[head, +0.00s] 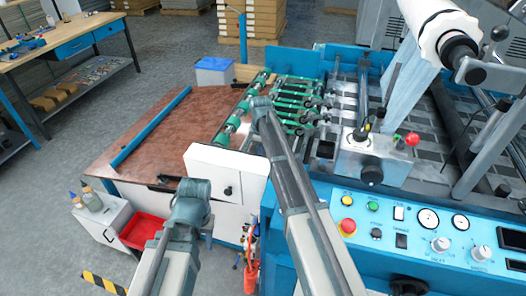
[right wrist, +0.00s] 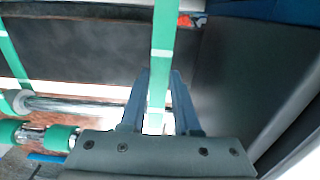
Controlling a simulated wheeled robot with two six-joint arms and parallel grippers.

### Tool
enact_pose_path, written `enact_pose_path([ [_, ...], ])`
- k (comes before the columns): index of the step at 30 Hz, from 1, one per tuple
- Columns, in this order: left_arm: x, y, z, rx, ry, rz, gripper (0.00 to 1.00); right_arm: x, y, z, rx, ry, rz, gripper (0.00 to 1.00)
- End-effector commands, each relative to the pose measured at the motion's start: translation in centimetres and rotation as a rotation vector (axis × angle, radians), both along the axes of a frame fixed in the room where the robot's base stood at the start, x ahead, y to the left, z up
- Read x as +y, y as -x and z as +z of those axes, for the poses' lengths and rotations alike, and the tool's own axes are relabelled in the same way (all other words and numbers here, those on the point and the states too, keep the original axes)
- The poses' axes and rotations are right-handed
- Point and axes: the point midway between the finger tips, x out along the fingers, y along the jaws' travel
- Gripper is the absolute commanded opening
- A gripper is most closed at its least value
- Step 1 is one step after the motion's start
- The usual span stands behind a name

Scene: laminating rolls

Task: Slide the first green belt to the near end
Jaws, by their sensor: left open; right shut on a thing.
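Several green belts (head: 297,86) run across the roller frame at the infeed of the blue machine. My right arm reaches over the near side of this frame and hides part of it. In the right wrist view, my right gripper (right wrist: 158,80) is shut on a green belt (right wrist: 162,45), which passes between its two fingers. Another green belt (right wrist: 12,55) lies to the left, apart from the gripper. My left gripper (head: 190,190) is open in front of the white machine panel, away from the belts; its fingers are hard to make out.
A metal roller (right wrist: 75,103) runs left of the right gripper. The brown table (head: 150,130) with a blue bar (head: 150,127) lies left of the belts. The control panel (head: 420,232) and a red-knobbed unit (head: 375,160) stand to the right. A red bin (head: 143,230) is below.

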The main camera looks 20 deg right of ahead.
Motion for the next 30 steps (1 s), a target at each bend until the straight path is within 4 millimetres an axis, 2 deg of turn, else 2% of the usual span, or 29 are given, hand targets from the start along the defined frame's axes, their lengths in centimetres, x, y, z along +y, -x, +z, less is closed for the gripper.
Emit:
enact_pose_path([
  [3,0.0,0.0,0.0,0.000,0.000,0.000,0.42,0.3,0.5,-0.1,0.012,-0.006,0.000,0.00],
  [4,0.0,0.0,-0.1,0.000,0.000,0.000,0.42,0.3,0.5,-0.1,0.012,-0.006,0.001,0.36],
  [8,0.0,0.0,-0.1,0.000,0.000,0.000,0.42,0.2,0.5,-0.1,0.011,-0.005,0.001,0.59],
  [9,0.0,0.0,-0.1,0.000,0.000,0.000,0.42,0.2,0.4,-0.1,0.010,-0.005,0.001,0.61],
  [20,0.0,0.0,0.2,0.000,0.000,0.000,0.42,0.1,0.3,0.2,0.006,-0.003,0.000,0.61],
  [26,0.0,0.0,1.5,0.000,0.000,0.000,0.42,0.1,0.2,1.5,0.006,-0.003,0.000,0.61],
  [30,0.0,0.0,3.2,0.000,0.000,0.000,0.42,0.1,0.2,3.1,0.006,-0.003,0.000,0.61],
])
